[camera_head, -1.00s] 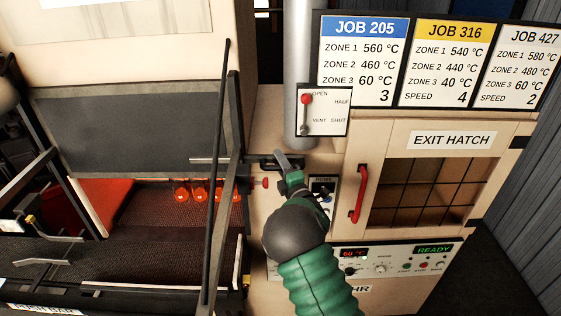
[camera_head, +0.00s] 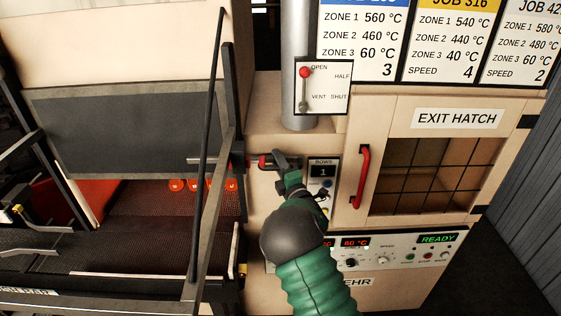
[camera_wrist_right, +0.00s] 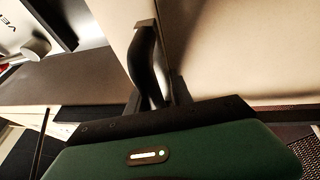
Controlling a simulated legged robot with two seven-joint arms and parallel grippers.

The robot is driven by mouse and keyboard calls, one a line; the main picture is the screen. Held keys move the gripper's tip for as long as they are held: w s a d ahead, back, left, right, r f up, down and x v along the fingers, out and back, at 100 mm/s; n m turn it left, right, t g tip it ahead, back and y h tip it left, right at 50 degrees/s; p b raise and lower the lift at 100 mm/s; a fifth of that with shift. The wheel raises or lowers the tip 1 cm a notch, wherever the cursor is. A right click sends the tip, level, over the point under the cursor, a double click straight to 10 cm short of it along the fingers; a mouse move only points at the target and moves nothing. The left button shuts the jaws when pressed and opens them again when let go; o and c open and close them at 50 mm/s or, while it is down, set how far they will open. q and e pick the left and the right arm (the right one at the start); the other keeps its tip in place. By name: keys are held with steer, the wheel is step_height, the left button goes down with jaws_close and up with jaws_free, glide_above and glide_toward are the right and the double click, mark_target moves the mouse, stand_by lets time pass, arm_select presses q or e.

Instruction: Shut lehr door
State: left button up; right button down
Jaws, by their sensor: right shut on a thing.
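The lehr door, a wide grey panel (camera_head: 130,125), hangs over the mouth of the lehr at left in the head view. An open gap (camera_head: 150,200) shows below its lower edge. A short bar handle (camera_head: 256,161) sticks out at its right end. My right gripper (camera_head: 281,160) is shut on this handle. In the right wrist view a dark finger (camera_wrist_right: 150,65) shows beside a pale panel, and what it grips is hidden. My left gripper is in neither view.
Several orange glowing pieces (camera_head: 190,185) stand on the dark mesh belt (camera_head: 145,225) in the gap. A sloping dark bar (camera_head: 210,150) crosses in front of the door. The exit hatch's red handle (camera_head: 362,177) and a damper lever plate (camera_head: 324,87) are close to my right arm.

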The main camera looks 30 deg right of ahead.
steer(key=f+b, duration=0.7)
steer(key=f, duration=0.2)
steer(key=f+b, duration=0.8)
steer(key=a+f+b, duration=0.1)
steer(key=f+b, duration=0.6)
steer(key=f, duration=0.2)
steer(key=shift+w+a+f, duration=0.1)
steer(key=shift+f, duration=0.25)
steer(key=c, duration=1.3)
jaws_free()
steer(key=shift+a, duration=0.1)
steer(key=shift+a+r, duration=0.1)
steer(key=shift+r, duration=0.1)
steer(key=b+v, duration=0.1)
steer(key=v, duration=1.5)
steer(key=shift+s, duration=0.45)
steer(key=shift+f, duration=0.1)
